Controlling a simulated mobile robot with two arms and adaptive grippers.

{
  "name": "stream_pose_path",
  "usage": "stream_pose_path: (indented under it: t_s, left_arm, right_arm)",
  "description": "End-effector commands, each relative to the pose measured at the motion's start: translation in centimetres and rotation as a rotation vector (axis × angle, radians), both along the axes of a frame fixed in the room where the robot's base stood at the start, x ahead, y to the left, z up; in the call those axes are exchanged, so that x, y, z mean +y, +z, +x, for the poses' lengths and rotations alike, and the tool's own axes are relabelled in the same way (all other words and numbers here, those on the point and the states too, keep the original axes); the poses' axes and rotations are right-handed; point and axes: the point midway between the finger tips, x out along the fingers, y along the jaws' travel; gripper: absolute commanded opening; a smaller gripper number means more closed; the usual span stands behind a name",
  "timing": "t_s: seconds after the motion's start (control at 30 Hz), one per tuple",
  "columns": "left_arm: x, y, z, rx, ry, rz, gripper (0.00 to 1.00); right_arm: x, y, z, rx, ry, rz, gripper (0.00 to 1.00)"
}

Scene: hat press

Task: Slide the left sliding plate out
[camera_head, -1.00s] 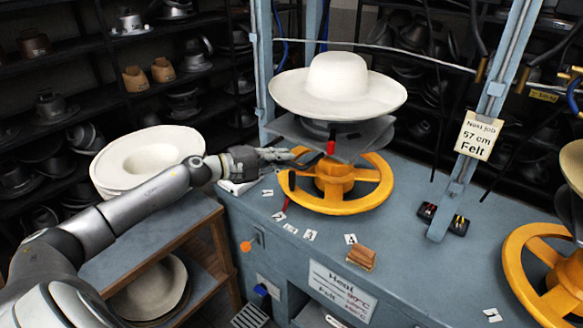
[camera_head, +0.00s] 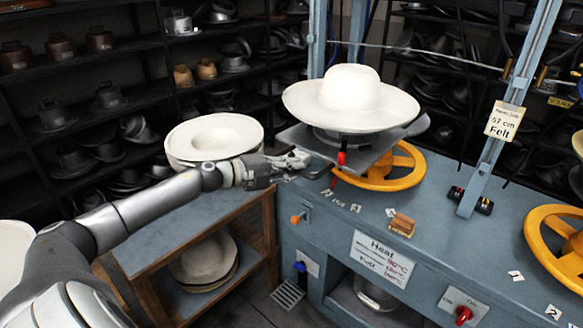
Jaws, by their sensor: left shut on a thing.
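The left sliding plate (camera_head: 300,137) is a grey slab at the left press and carries a white wide-brimmed hat (camera_head: 350,95). It juts toward the front left, off-centre from the yellow handwheel (camera_head: 408,172) below. A red-tipped knob (camera_head: 341,158) shows at its front edge. My left gripper (camera_head: 302,166) reaches in from the left and is shut at the plate's dark handle (camera_head: 320,172), beside its near left corner. The exact contact between fingers and handle is too small to see clearly. My right gripper is not in view.
A side table (camera_head: 215,203) with stacked white hats (camera_head: 213,137) stands left, close under my arm. The blue bench (camera_head: 440,250) holds a small wooden block (camera_head: 402,225) and a second yellow wheel (camera_head: 550,240) at right. Dark shelves line the back.

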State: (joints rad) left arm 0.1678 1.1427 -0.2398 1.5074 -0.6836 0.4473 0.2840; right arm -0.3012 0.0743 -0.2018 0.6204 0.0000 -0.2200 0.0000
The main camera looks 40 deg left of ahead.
Motion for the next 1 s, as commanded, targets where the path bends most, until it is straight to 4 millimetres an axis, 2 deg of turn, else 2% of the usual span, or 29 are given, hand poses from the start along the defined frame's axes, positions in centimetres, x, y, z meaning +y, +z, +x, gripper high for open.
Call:
stream_pose_path:
  t_s: [0.5, 0.53, 0.7, 1.0]
  left_arm:
    - [-0.04, -0.09, -0.06, 0.002, -0.002, 0.001, 0.00]
    - [-0.04, -0.11, -0.07, 0.003, -0.003, 0.001, 0.12]
    - [-0.02, -0.05, -0.04, 0.002, -0.002, 0.001, 0.34]
    - [0.06, 0.07, -0.01, -0.001, 0.001, 0.000, 0.34]
  right_arm:
    - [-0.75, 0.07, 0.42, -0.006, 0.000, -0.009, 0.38]
    - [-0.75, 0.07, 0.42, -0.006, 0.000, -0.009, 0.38]
    - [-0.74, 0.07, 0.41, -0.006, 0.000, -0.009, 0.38]
    - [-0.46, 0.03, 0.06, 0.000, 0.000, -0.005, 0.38]
